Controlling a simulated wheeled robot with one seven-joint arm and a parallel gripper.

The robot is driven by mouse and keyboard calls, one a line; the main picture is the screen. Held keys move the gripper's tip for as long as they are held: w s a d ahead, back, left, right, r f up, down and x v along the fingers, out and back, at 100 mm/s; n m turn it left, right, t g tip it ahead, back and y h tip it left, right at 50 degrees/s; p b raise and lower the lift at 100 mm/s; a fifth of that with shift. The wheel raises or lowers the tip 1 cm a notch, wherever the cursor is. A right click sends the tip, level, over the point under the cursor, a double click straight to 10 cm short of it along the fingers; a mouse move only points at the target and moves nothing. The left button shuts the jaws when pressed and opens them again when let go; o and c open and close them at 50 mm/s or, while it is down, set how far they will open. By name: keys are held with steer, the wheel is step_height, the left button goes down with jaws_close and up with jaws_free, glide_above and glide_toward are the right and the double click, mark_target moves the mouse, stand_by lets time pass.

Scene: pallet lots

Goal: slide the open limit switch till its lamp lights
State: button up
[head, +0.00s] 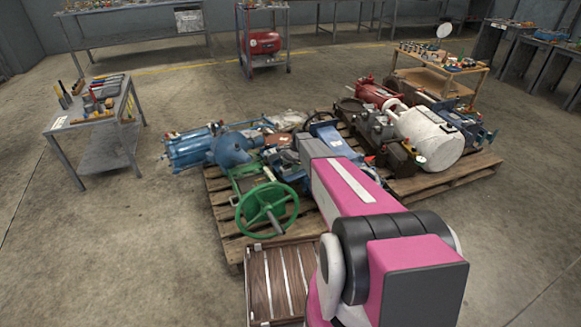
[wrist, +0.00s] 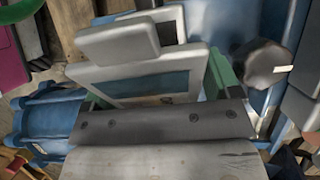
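My magenta arm reaches over the near pallet (head: 230,225) in the head view. Its dark grey end, with my gripper (head: 318,148), is low among blue machinery, and the fingers cannot be made out there. In the wrist view a pale grey frame-like part (wrist: 140,78) with a dark blue window fills the middle, close to the camera. A grey bar with screw heads (wrist: 165,122) crosses below it. I cannot tell which of these parts belong to my gripper. The limit switch and its lamp cannot be told apart from the nearby parts; no lit lamp is visible.
A green handwheel (head: 267,208) stands at the pallet's front, with a blue valve body (head: 231,150) behind it on the left. A white drum (head: 428,138) lies on the right pallet. A tool table (head: 98,118) stands left, with open floor before it.

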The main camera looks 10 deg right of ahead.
steer(key=shift+r, duration=0.1)
steer(key=v, duration=1)
steer(key=shift+w+d+r, duration=0.1)
steer(key=shift+d+r, duration=0.05)
steer(key=shift+r, duration=0.1)
